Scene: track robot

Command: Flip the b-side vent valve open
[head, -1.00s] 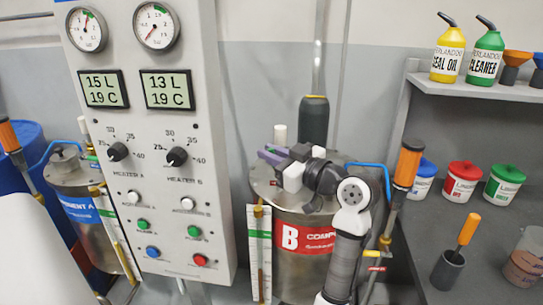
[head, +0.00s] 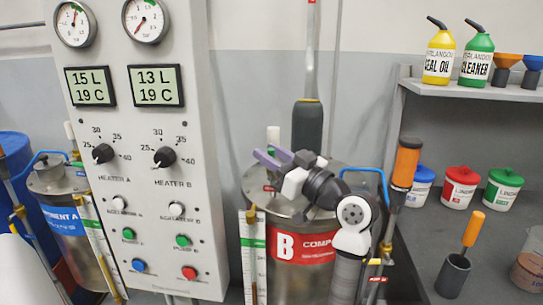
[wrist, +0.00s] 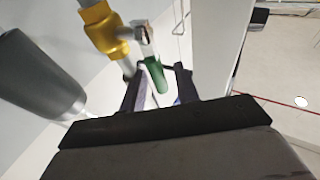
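The B tank (head: 290,205), steel with a red label, stands right of the control panel. My gripper (head: 268,157) is above its lid, toward the back left. In the wrist view a brass valve body (wrist: 108,38) sits on a pipe, with a green-sleeved lever (wrist: 156,74) reaching down from it. My gripper (wrist: 160,86) is open there, with its two dark fingers on either side of the lever's green end. I cannot tell whether either finger touches it. In the head view the valve is not clear behind my gripper.
The control panel (head: 145,215) with gauges and knobs stands close on the left. A shelf (head: 470,90) with bottles is at right.

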